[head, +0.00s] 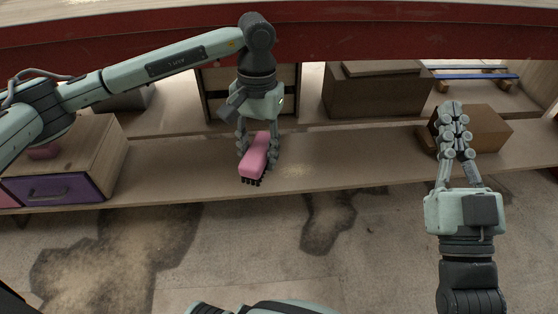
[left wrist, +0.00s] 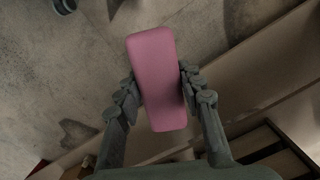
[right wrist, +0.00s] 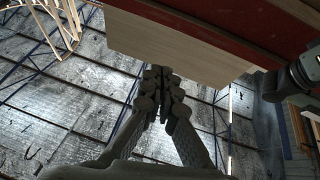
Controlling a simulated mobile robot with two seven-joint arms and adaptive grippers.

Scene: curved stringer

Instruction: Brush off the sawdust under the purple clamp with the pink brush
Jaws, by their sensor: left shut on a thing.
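The pink brush (head: 256,158) is held in my left gripper (head: 258,154), over the wooden shelf, with its dark bristles at the lower end near the shelf's front edge. I cannot tell if the bristles touch the shelf. In the left wrist view the brush (left wrist: 157,80) lies between the two fingers, with my left gripper (left wrist: 160,88) shut on it. A faint yellowish patch, likely sawdust (head: 295,171), lies on the shelf just right of the brush. I cannot make out a purple clamp. My right gripper (head: 453,112) is empty, fingertips together; it also shows in the right wrist view (right wrist: 160,80).
A wooden box with a purple drawer (head: 58,189) stands at the left end of the shelf (head: 350,165). A brown box (head: 485,130) is behind my right gripper. A larger dark box (head: 370,95) stands further back. A red beam (head: 400,42) runs across the top.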

